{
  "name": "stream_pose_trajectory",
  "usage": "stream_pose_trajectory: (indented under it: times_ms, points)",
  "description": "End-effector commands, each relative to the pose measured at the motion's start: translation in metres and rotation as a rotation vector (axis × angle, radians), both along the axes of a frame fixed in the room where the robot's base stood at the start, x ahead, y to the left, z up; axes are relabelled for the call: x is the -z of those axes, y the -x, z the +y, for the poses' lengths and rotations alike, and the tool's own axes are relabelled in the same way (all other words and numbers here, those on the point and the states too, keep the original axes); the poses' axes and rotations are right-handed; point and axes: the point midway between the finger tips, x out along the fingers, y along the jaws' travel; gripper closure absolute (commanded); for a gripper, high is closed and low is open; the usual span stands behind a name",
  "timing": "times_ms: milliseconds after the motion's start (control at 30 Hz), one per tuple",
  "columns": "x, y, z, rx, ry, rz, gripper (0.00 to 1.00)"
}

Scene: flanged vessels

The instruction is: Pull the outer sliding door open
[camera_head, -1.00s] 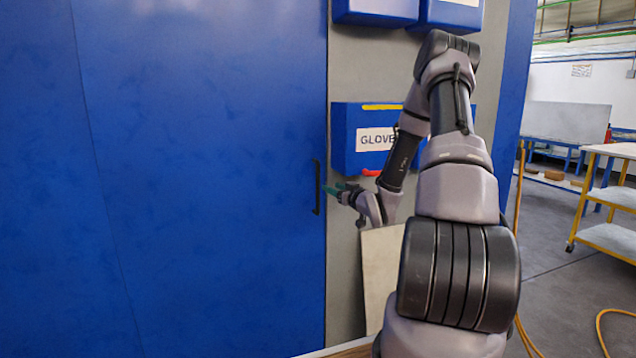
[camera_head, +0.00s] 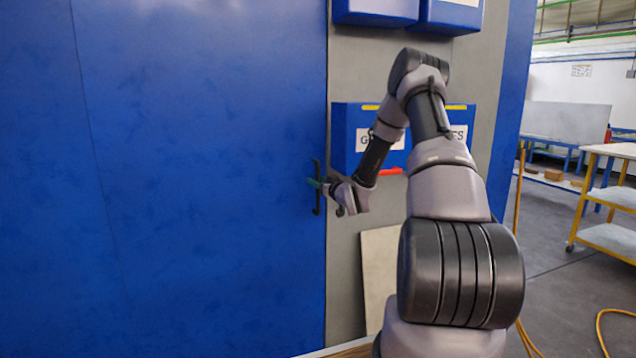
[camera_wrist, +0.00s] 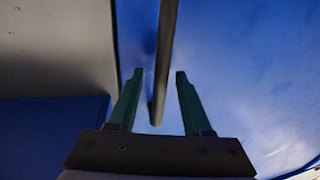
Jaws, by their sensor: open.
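The blue sliding door (camera_head: 210,180) fills the left of the head view, its right edge against a grey panel. A dark vertical bar handle (camera_head: 317,170) stands near that edge. My gripper (camera_head: 314,183) is at the handle's height, its green fingertips reaching the bar. In the wrist view the two green fingers of my gripper (camera_wrist: 155,100) are apart, and the handle bar (camera_wrist: 163,60) runs between them with a gap to each finger. The blue door surface (camera_wrist: 240,60) lies behind. The handle's middle is partly hidden by my fingers in the head view.
A blue glove box (camera_head: 350,120) with a white label hangs on the grey panel (camera_head: 344,260) behind my arm. More blue boxes (camera_head: 375,10) hang above. A pale board (camera_head: 378,270) leans below. A yellow-framed cart (camera_head: 600,200) stands at the right on open floor.

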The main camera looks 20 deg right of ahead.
Motion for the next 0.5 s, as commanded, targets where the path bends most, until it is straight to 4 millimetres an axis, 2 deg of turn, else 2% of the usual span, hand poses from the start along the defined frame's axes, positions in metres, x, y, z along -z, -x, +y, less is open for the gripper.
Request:
stream_pose_trajectory:
  times_ms: [167, 200, 300, 500]
  points:
    - [0.0, 0.0001, 0.0, 0.0, 0.0, 0.0, 0.5]
    - [0.0, 0.0001, 0.0, 0.0, 0.0, 0.0, 0.66]
    - [0.0, 0.0002, 0.0, 0.0, 0.0, 0.0, 1.0]
    - [-0.0001, 0.0003, 0.0, 0.0, 0.0, 0.0, 1.0]
